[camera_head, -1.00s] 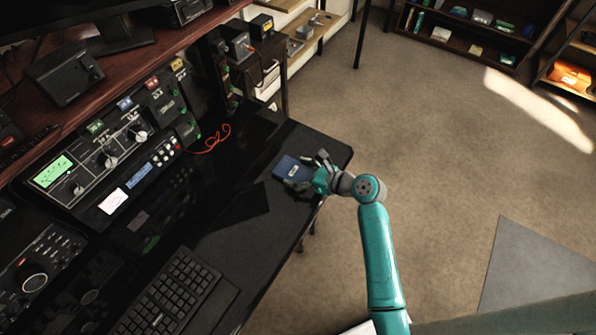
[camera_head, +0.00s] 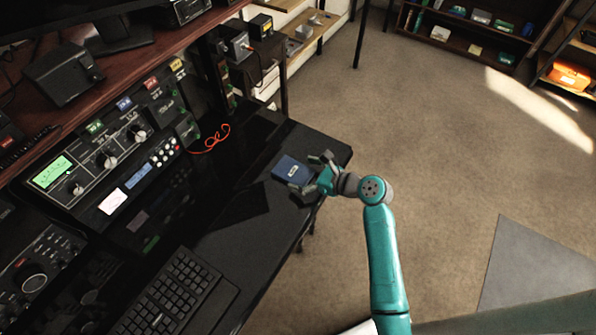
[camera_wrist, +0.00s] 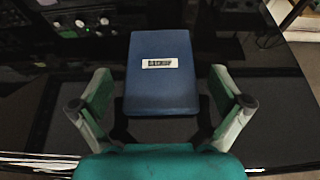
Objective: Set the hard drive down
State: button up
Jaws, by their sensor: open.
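The hard drive is a blue box (camera_head: 292,169) with a white label, lying flat on the black desk (camera_head: 262,222) near its right end. In the wrist view the hard drive (camera_wrist: 160,78) is straight ahead, between and just beyond my fingers. My gripper (camera_head: 310,172) is at the drive's right side in the head view. Its fingers are spread wide, with a gap on both sides of the drive in the wrist view (camera_wrist: 161,100). The drive's underside is hidden.
A radio panel with knobs (camera_head: 105,160) stands along the desk's back, with a red cable (camera_head: 210,140) beside it. A keyboard (camera_head: 175,295) lies at the desk's near end. Bare desk lies between the keyboard and the drive. Open floor (camera_head: 440,150) is to the right.

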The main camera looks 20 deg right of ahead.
jog(key=v, duration=1)
jog(key=shift+d, duration=0.15)
jog(key=shift+s, duration=0.15)
jog(key=s+a+f+n+h, duration=0.1)
jog(key=s+f, duration=0.1)
jog(key=s+a+f+n+h, duration=0.1)
jog(key=s+f, duration=0.1)
jog(key=s+a+f+n+h, duration=0.1)
jog(key=s+a+f+n, duration=0.1)
jog(key=s, duration=0.1)
jog(key=shift+f, duration=0.4)
jog(key=s+a+f+n+h, duration=0.1)
jog(key=s+f+n+h, duration=0.1)
jog(key=s+n+h, duration=0.5)
jog(key=s+a+r+n+t+y, duration=0.1)
jog(key=s+r+n+t, duration=0.3)
jog(key=s+r+n, duration=1.1)
jog(key=s+n+y, duration=0.1)
jog(key=s+n, duration=0.1)
jog(key=s, duration=0.2)
jog(key=shift+s+a+r+n, duration=0.15)
jog(key=shift+s+a+n, duration=0.2)
jog(key=shift+a+n, duration=0.05)
